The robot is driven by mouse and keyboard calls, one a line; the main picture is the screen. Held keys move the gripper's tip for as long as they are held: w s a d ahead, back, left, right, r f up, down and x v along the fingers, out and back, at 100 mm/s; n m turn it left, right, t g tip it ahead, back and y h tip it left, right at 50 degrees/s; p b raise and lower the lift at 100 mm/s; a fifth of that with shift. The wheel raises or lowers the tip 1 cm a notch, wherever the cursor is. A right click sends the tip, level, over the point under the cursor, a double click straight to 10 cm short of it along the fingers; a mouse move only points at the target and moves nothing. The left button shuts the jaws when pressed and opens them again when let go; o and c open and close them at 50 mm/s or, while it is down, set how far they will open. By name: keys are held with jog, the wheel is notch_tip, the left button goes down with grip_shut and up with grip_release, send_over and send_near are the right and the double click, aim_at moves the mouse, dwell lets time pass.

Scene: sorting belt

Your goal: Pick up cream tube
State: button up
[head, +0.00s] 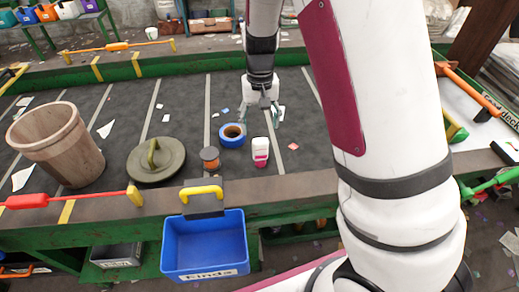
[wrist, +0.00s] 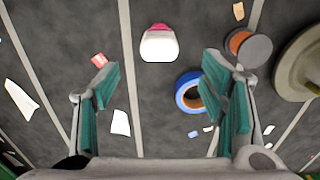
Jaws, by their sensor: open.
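The cream tube (head: 260,151) is white with a pink lower end and stands on the dark belt. In the wrist view the cream tube (wrist: 159,44) lies ahead of the fingers, between their lines, with its pink end away from me. My gripper (head: 263,114) is above the belt, a little beyond the tube in the head view. The tube is clear of both fingers.
A blue tape roll (head: 232,135) lies close left of the tube, near the right finger in the wrist view. A copper-coloured spool (head: 210,158), a round lid (head: 156,160) and a bucket (head: 56,144) stand further left. A blue bin (head: 205,245) hangs at the front edge. Paper scraps litter the belt.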

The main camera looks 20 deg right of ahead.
aim_at(260, 148)
notch_tip(260, 148, down, 11)
jog(key=shift+s+r+p, duration=0.1)
jog(key=shift+p, duration=0.5)
jog(key=shift+c, duration=0.2)
jog(key=c, duration=1.2)
